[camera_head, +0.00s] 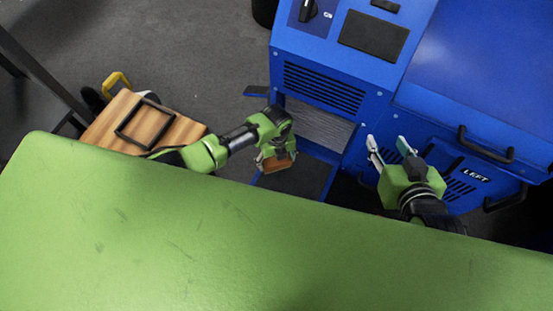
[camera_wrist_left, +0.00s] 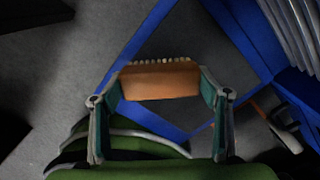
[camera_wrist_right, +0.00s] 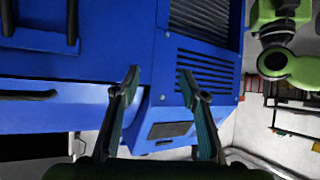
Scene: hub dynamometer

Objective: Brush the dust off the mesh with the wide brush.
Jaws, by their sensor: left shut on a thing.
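The wide brush (camera_head: 275,164) has a wooden block, with a row of pale bristles showing along its far edge in the left wrist view (camera_wrist_left: 160,80). My left gripper (camera_head: 277,155) is shut on the block, its fingers at the block's two ends. The mesh (camera_head: 318,127) is a grey ribbed panel in an opening of the blue machine, below the black slotted vent. The brush is to the left of and below the mesh, seemingly apart from it. I cannot make out dust on it. My right gripper (camera_head: 387,148) is open and empty before the machine; it also shows in the right wrist view (camera_wrist_right: 161,74).
The blue machine (camera_head: 330,75) has black handles (camera_head: 486,146) on its right part. A green surface (camera_head: 180,240) fills the foreground. A wooden board with a black frame (camera_head: 146,123) lies at left, near a yellow handle (camera_head: 116,82). Grey floor is free behind my left arm.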

